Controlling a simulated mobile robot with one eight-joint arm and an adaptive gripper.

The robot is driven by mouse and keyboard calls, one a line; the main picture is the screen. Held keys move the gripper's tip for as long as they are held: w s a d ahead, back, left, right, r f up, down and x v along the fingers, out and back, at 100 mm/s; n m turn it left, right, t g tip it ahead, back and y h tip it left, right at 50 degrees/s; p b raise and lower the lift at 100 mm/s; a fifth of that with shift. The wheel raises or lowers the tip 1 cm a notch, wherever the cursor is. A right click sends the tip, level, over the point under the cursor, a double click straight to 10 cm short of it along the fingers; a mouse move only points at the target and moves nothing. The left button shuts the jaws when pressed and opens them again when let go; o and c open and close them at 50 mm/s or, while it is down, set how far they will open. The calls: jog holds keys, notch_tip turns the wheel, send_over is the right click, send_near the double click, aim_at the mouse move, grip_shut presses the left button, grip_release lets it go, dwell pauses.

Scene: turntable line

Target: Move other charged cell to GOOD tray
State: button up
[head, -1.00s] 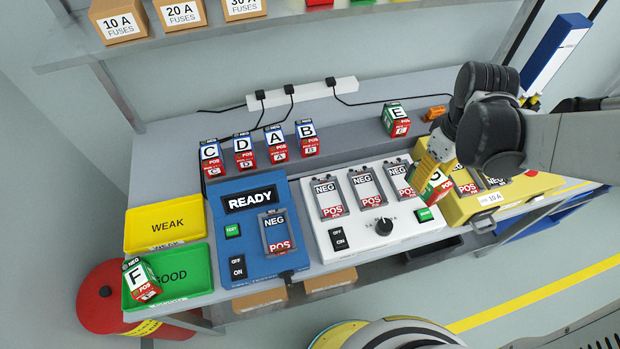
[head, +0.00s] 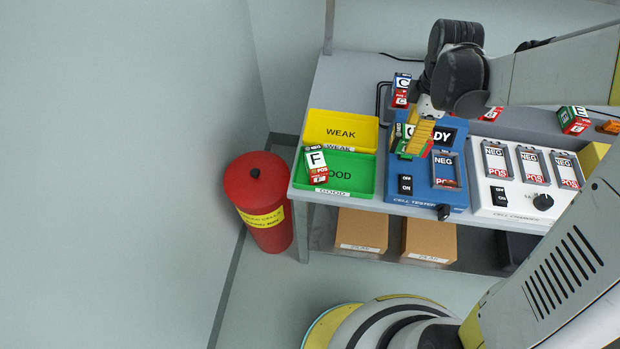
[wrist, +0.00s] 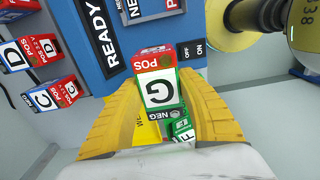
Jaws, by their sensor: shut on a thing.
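My gripper (wrist: 158,110) is shut on cell G (wrist: 158,88), a block with a red POS end, a green body and a white G label. In the head view the yellow fingers (head: 419,137) hold it above the blue cell tester (head: 425,196), left of the tester's slot. The green GOOD tray (head: 355,188) is to the left on the bench's front corner. The right part of the tray looks bare. In the wrist view the tray lies partly hidden behind cell G.
The yellow WEAK tray (head: 342,128) is behind the GOOD tray and looks empty. The white cell charger (head: 520,197) is right of the tester. A red bin (head: 262,202) stands on the floor left of the bench.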

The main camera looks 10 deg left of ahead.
jog(key=s+a+f+b, duration=0.1)
jog(key=a+f, duration=0.1)
jog(key=a, duration=0.1)
jog(key=s+a+f+b, duration=0.1)
jog(key=a+f+b, duration=0.1)
jog(key=a+f, duration=0.1)
jog(key=s+a+f+b, duration=0.1)
jog(key=a+f, duration=0.1)
jog(key=a, duration=0.3)
jog(key=shift+s+a+f, duration=0.15)
jog(key=shift+f+b, duration=1.15)
jog(key=shift+f, duration=0.7)
jog(key=shift+f, duration=0.2)
jog(key=o, duration=1.3)
jog(key=shift+o, duration=0.3)
jog(key=shift+r, duration=0.1)
